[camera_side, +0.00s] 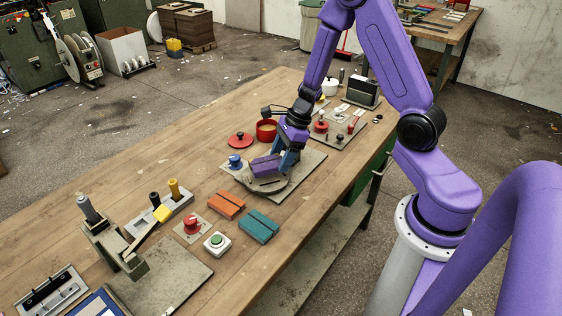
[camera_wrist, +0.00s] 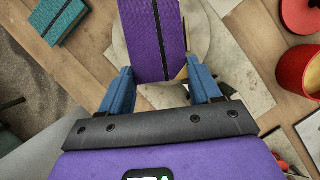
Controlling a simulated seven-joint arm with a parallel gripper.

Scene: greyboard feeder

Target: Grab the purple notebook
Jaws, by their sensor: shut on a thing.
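The purple notebook (camera_side: 266,166) with a dark band is in my gripper, over a grey board with a round plate. In the wrist view the notebook (camera_wrist: 152,38) reaches up from between the blue fingers. My gripper (camera_side: 287,161) is shut on its near end; the fingers also show in the wrist view (camera_wrist: 160,82). Whether the notebook touches the plate below I cannot tell. An orange notebook (camera_side: 227,205) and a teal notebook (camera_side: 259,226) lie on the table nearby. The teal one also shows at the top left of the wrist view (camera_wrist: 65,18).
A blue-knobbed part (camera_side: 235,162) stands close beside the purple notebook. A red pot (camera_side: 266,130) and its red lid (camera_side: 240,140) are behind it. A red button (camera_side: 191,225), a green button (camera_side: 217,243) and a lever fixture (camera_side: 118,245) stand toward the front left.

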